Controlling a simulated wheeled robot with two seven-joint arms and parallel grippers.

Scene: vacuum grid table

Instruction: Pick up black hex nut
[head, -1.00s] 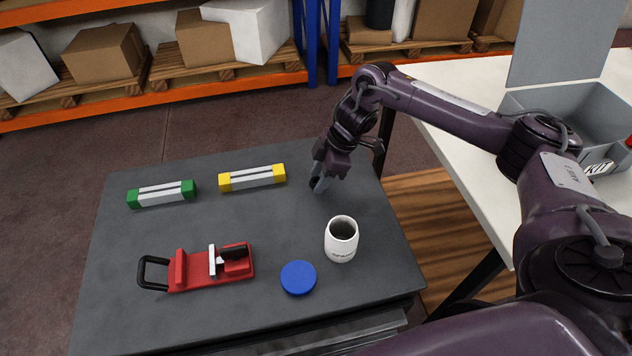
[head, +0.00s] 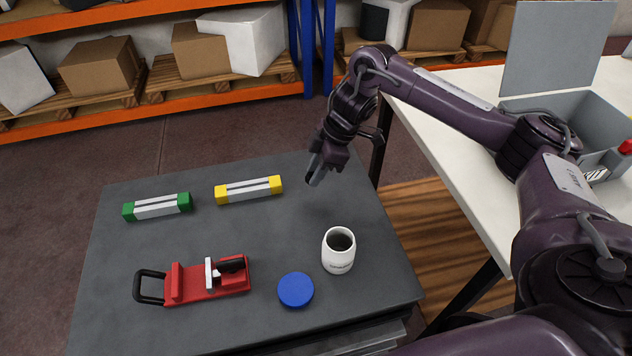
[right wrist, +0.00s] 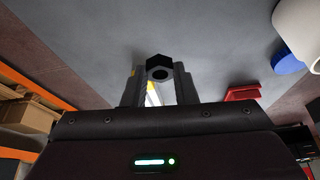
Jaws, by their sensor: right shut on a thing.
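The black hex nut (right wrist: 158,61) is held between the two fingertips of my right gripper (right wrist: 160,72) in the right wrist view, its hole facing the camera. In the head view my right gripper (head: 316,176) is above the far right part of the dark grey table (head: 250,225), pointing down. The nut shows there only as a small dark spot at the fingertips (head: 309,178). My left gripper is not in view.
A white mug (head: 338,260) and a blue disc (head: 296,290) stand nearer on the table. A red tool with a black handle (head: 185,284), a green-ended bar (head: 157,207) and a yellow-ended bar (head: 249,190) lie leftward. A white table (head: 440,140) is at right.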

